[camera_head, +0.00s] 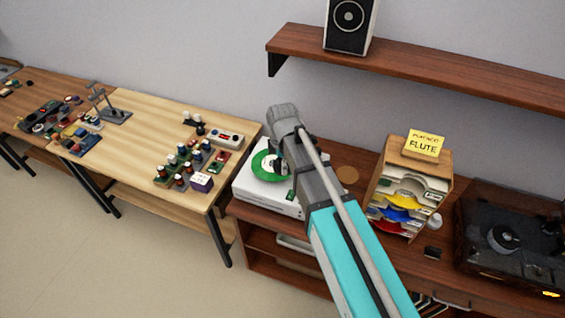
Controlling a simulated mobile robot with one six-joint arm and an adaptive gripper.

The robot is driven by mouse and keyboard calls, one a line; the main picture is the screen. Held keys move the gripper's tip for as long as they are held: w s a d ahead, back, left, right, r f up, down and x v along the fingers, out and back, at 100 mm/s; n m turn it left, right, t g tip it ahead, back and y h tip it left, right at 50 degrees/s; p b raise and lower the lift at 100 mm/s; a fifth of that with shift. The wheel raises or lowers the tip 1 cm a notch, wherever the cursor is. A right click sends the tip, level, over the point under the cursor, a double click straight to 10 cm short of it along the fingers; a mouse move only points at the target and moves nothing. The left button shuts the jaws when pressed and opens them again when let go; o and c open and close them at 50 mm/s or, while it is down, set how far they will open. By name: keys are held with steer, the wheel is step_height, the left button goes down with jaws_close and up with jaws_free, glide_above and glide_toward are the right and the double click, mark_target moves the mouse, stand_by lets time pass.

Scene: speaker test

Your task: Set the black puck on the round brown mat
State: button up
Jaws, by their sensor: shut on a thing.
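The round brown mat (347,174) lies bare on the reddish-brown cabinet top, just right of my arm. My gripper (283,137) is at the far end of my arm, over the white turntable (262,196) and left of the mat. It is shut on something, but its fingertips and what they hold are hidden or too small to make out. A green disc (263,165) lies on the white turntable, partly covered by my arm. I cannot pick out the black puck for certain.
A wooden rack (388,160) with coloured records and a yellow FLUTE sign stands right of the mat. A dark turntable (475,252) is farther right. A wall shelf (440,67) with a speaker (348,22) hangs above. A light wood table (150,125) with several small parts stands left.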

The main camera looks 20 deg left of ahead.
step_height(320, 180, down, 7)
steer(key=b, duration=0.7)
steer(key=shift+s, duration=0.2)
